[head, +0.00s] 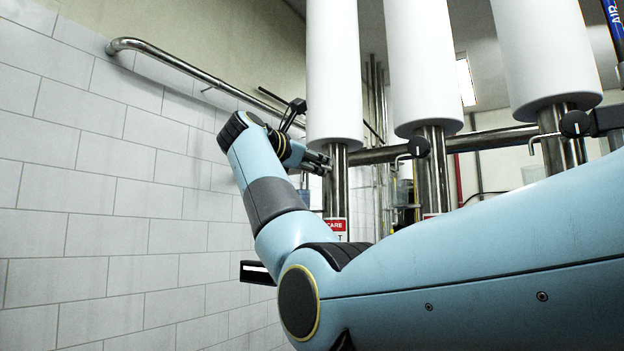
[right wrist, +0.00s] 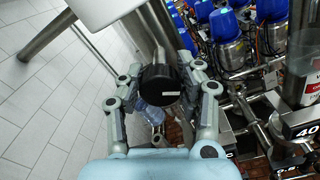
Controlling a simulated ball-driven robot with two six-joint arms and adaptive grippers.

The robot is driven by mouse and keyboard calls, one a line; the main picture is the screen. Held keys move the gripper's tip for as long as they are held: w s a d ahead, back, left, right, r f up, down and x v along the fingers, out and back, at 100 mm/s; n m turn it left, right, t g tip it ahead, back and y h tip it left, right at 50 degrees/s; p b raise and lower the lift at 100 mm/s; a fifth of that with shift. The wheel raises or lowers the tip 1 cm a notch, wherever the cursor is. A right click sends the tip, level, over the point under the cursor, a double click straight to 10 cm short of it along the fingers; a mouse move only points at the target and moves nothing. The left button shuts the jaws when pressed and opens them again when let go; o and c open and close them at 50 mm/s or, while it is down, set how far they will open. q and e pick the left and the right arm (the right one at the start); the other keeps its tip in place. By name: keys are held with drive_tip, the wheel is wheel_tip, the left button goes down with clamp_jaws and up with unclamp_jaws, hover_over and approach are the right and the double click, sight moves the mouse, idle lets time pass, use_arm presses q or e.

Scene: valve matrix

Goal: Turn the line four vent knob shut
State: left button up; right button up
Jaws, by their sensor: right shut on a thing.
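A round black vent knob (right wrist: 158,84) with a short white mark on its face shows in the right wrist view, in front of a steel pipe. My right gripper (right wrist: 163,73) has a finger on each side of this knob and is shut on it. The white mark lies nearly level in that view. In the head view my right gripper (head: 318,162) is at the leftmost steel pipe (head: 336,190), below its white sleeve; the knob there is hidden. Which line number this knob belongs to cannot be read. My left gripper is not in view.
Similar black knobs sit on the middle pipe (head: 418,147) and the right pipe (head: 575,123). A steel rail (head: 170,60) runs along the tiled wall at left. Several blue-topped valves (right wrist: 232,25) stand beyond the gripper. My right arm covers the lower right of the head view.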

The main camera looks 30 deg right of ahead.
drive_tip(key=m+b, duration=0.2)
drive_tip(key=shift+f+m, duration=0.2)
drive_tip(key=shift+m, duration=0.2)
drive_tip(key=m+b, duration=0.1)
drive_tip(key=m, duration=0.1)
drive_tip(key=shift+s+m+b, duration=0.1)
drive_tip(key=shift+m+b, duration=0.25)
drive_tip(key=shift+m, duration=0.05)
drive_tip(key=m+b, duration=0.1)
drive_tip(key=m, duration=0.2)
drive_tip(key=shift+m, duration=0.3)
drive_tip(key=shift+m+b, duration=0.6)
drive_tip(key=shift+m, duration=1.2)
drive_tip(key=o, duration=1.2)
